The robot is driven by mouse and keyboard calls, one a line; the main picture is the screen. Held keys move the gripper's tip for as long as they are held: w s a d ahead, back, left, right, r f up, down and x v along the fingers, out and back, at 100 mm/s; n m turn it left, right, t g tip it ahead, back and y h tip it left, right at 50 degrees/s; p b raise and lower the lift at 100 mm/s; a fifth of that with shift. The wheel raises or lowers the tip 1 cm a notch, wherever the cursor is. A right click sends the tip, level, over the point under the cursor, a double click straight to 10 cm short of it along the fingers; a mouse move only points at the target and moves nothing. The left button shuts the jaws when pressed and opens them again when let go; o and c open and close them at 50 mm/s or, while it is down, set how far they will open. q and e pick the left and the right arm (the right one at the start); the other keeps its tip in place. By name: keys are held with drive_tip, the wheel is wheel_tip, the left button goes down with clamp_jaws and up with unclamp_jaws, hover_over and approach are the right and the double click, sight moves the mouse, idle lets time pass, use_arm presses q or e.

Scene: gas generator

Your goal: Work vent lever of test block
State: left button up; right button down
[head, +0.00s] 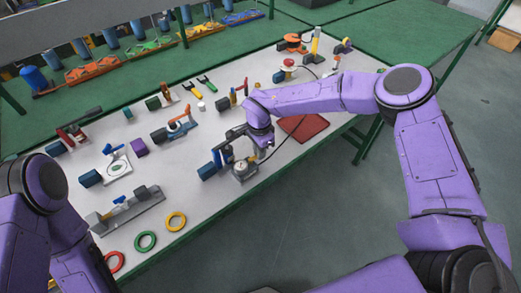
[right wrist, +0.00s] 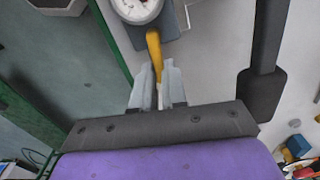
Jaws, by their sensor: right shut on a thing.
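The test block (head: 245,174) is a small grey block with a round white gauge (head: 241,166), near the front edge of the table. In the right wrist view the gauge (right wrist: 137,8) is at the top, cut by the frame. The yellow vent lever (right wrist: 153,45) reaches down from the block between my right fingertips. My right gripper (right wrist: 157,75) is shut on the lever's end.
A blue-handled fitting (head: 218,158) stands just left of the test block. A dark red mat (head: 303,127) lies to its right. A black bar (right wrist: 266,60) stands close to my right gripper.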

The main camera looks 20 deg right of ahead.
drive_tip(key=shift+w+a+n, duration=0.1)
drive_tip(key=shift+w+n, duration=0.1)
drive_tip(key=shift+n, duration=0.4)
drive_tip(key=c, duration=1.2)
unclamp_jaws()
drive_tip(key=shift+o, duration=0.2)
drive_tip(key=shift+r, duration=0.1)
wheel_tip(320, 180, up, 10)
drive_tip(key=b, duration=0.2)
drive_tip(key=shift+r, duration=0.2)
